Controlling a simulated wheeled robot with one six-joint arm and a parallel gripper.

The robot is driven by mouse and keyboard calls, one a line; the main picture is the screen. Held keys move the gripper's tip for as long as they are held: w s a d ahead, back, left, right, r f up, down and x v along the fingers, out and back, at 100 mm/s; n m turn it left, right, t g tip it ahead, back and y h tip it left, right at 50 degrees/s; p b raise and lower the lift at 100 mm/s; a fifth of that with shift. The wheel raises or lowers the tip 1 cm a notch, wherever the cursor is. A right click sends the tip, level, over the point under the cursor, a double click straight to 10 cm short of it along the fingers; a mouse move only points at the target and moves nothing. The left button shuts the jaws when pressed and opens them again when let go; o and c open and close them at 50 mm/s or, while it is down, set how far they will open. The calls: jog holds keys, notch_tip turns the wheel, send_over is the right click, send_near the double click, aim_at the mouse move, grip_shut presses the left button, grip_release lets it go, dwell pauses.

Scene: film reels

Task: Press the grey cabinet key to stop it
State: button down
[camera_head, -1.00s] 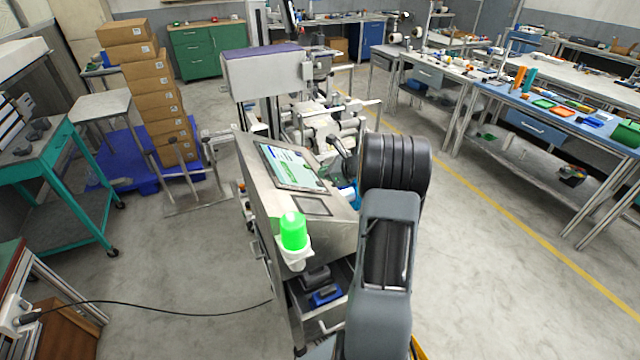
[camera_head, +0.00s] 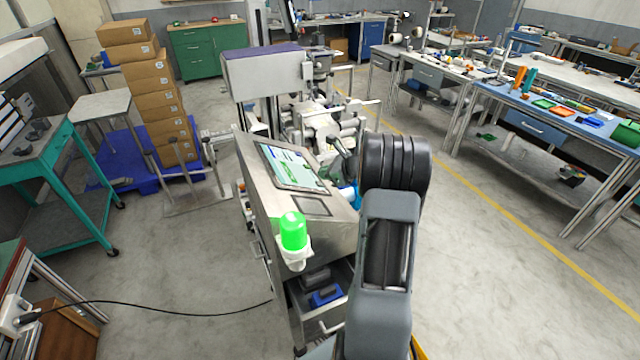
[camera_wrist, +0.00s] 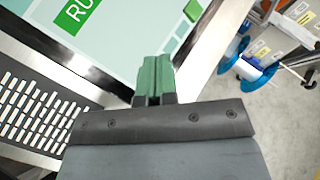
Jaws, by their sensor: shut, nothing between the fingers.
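The slanted steel cabinet (camera_head: 335,232) stands in the middle of the head view, with a lit touch screen (camera_head: 280,166) on its sloping top. In the wrist view the screen (camera_wrist: 120,45) is close up and shows a green field with white letters starting "RU". Pale green patches lie along its right side. My gripper (camera_wrist: 153,72) is shut and empty, its green fingertips together over the lower right part of the screen. I cannot tell whether they touch it. No grey key can be made out.
A green lamp (camera_head: 293,232) is lit on the cabinet's near corner. A slotted dark panel (camera_wrist: 30,110) lies left of the screen in the wrist view. Stacked cartons (camera_head: 165,100) stand at left, a blue workbench (camera_head: 560,108) at right.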

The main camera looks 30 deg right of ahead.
jog(key=shift+f, duration=0.2)
jog(key=shift+a+f+b, duration=0.2)
jog(key=shift+b, duration=0.25)
jog(key=shift+a+f+b, duration=0.2)
jog(key=shift+f+b, duration=0.2)
dwell(0.8)
jog(key=shift+r, duration=0.1)
jog(key=shift+d+r+p, duration=0.45)
jog(key=shift+r+p, duration=0.2)
jog(key=shift+r, duration=0.15)
dwell(0.3)
jog(key=d+r+p, duration=0.1)
jog(key=r+p, duration=0.1)
jog(key=d+r+p, duration=0.1)
jog(key=r, duration=0.1)
jog(key=shift+s+d+p, duration=0.2)
jog(key=shift+p, duration=0.2)
